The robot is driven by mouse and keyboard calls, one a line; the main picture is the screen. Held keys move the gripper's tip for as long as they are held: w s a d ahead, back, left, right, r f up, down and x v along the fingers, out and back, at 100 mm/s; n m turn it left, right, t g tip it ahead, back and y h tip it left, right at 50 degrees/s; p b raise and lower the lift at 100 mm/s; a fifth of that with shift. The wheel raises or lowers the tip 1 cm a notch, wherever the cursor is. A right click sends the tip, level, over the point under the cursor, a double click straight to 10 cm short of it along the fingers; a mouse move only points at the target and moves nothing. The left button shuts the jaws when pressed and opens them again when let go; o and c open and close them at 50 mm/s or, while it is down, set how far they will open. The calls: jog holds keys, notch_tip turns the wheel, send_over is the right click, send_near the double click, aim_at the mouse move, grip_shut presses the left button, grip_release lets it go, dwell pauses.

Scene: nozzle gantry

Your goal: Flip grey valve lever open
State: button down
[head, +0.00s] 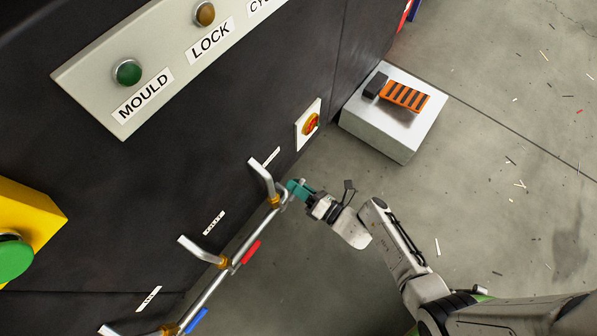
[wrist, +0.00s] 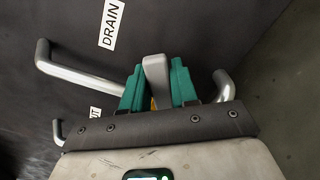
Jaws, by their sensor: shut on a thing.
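The grey valve lever (wrist: 156,72) stands between the two teal fingers of my gripper (wrist: 157,90) in the wrist view, its rounded end sticking out past the fingertips. My gripper is shut on it, with a finger touching each side. In the head view my gripper (head: 296,189) is at the upper end of the pipe run, by the valve nearest the orange rotary switch. The lever is mostly hidden by the fingers there. A DRAIN label (wrist: 110,24) is on the dark panel behind it in the wrist view.
Along the silver pipe (head: 213,286) are a red lever (head: 251,252) and a blue lever (head: 197,320). Bent pipes (head: 262,178) join it to the panel. A grey block (head: 385,128) carries an orange-and-black item (head: 405,96).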

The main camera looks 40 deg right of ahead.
jog(key=r+n, duration=0.1)
jog(key=a+n+p, duration=0.1)
jog(key=n, duration=0.1)
jog(key=shift+s+a+r, duration=0.15)
jog(key=shift+s+r, duration=0.15)
jog(key=shift+r, duration=0.05)
jog(key=shift+s+a+r+n, duration=0.15)
jog(key=shift+a+n, duration=0.1)
jog(key=shift+n, duration=0.3)
jog(key=shift+a+r+n, duration=0.15)
jog(key=shift+a+n, duration=0.05)
jog(key=shift+n, duration=0.35)
jog(key=c, duration=1)
grip_release()
jog(key=shift+o, duration=0.2)
jog(key=p+v, duration=0.2)
jog(key=v, duration=0.8)
jog(key=shift+s+p, duration=0.3)
jog(key=shift+s, duration=0.1)
jog(key=shift+c, duration=0.2)
